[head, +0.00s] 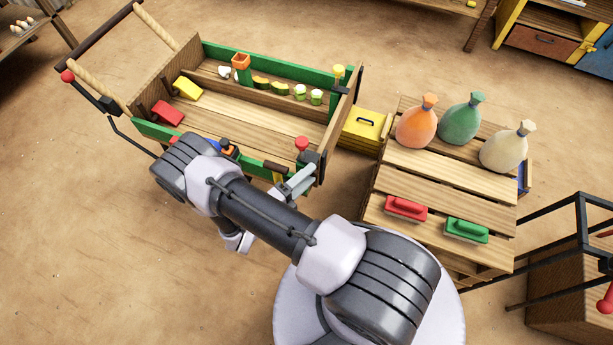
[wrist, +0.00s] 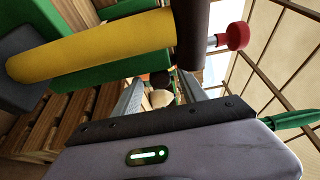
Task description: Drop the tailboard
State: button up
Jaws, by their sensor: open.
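The cart (head: 160,131) has green sides and a wooden bed. Its tailboard (head: 341,122) stands upright across the right end. A red knob (head: 302,143) sits at the tailboard's near corner, and a yellow knob (head: 338,71) at the far corner. My gripper (head: 300,181) is open beside the near corner, just outside the green side. In the wrist view a yellow bar (wrist: 100,47) with a dark end and a red knob (wrist: 237,36) lie above my open fingers (wrist: 163,92). I cannot tell whether anything touches the fingers; my arm hides part of the cart's near side.
A yellow box (head: 362,128) stands just right of the tailboard. Beyond it a slatted pallet stand (head: 430,168) holds three sacks (head: 460,122) and red and green blocks (head: 406,208). A black-framed stand (head: 560,285) is at lower right. The floor left of my arm is clear.

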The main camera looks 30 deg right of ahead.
grip_shut()
dwell(1.4)
